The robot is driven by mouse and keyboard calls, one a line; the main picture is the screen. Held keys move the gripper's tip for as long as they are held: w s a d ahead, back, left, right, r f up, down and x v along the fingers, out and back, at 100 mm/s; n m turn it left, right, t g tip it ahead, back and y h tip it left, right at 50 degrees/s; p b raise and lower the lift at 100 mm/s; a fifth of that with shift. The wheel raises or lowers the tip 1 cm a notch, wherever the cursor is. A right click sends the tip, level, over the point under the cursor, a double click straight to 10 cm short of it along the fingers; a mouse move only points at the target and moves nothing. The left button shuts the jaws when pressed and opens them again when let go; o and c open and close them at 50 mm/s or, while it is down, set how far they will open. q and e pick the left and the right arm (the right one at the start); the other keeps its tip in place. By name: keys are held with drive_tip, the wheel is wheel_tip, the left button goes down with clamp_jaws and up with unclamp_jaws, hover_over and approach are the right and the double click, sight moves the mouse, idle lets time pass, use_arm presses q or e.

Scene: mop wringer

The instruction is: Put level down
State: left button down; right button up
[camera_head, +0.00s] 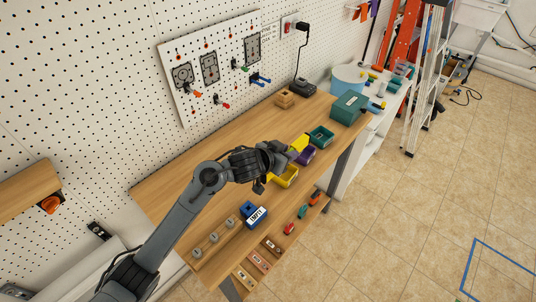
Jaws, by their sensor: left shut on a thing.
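My left gripper (289,153) reaches over the middle of the wooden workbench (208,160). It is shut on a small yellow object (299,143), which looks like the level and shows just past the fingertips. The fingers and wrist hide part of it. From this angle I cannot tell whether the level touches anything below it. A yellow bin (287,180) lies just in front of the gripper, and a purple bin (307,156) lies to its right. My right gripper is not in view.
A teal bin (321,136) and a green box (348,108) stand further right on the bench. A blue labelled container (257,216) and several grey weights (213,238) are near the front edge. A pegboard panel (218,68) is behind. The bench's left part is clear.

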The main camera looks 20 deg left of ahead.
use_arm(q)
drive_tip(key=w+a+f, duration=0.1)
drive_tip(key=a+f, duration=0.1)
drive_tip(key=a, duration=0.1)
drive_tip(key=w+a+f, duration=0.2)
drive_tip(key=a, duration=0.1)
drive_tip(key=w+a+f+b, duration=0.1)
drive_tip(key=w+a+f, duration=0.1)
drive_tip(key=a, duration=0.1)
drive_tip(key=shift+a+f, duration=0.15)
drive_tip(key=shift+f, duration=1.95)
drive_tip(key=shift+f, duration=0.1)
drive_tip(key=c, duration=0.8)
unclamp_jaws()
drive_tip(key=shift+f, duration=0.1)
drive_tip(key=shift+s+a+r, duration=0.2)
drive_tip(key=shift+s+r, duration=0.25)
drive_tip(key=p+v, duration=0.1)
drive_tip(key=v, duration=1)
drive_tip(key=shift+p, duration=0.35)
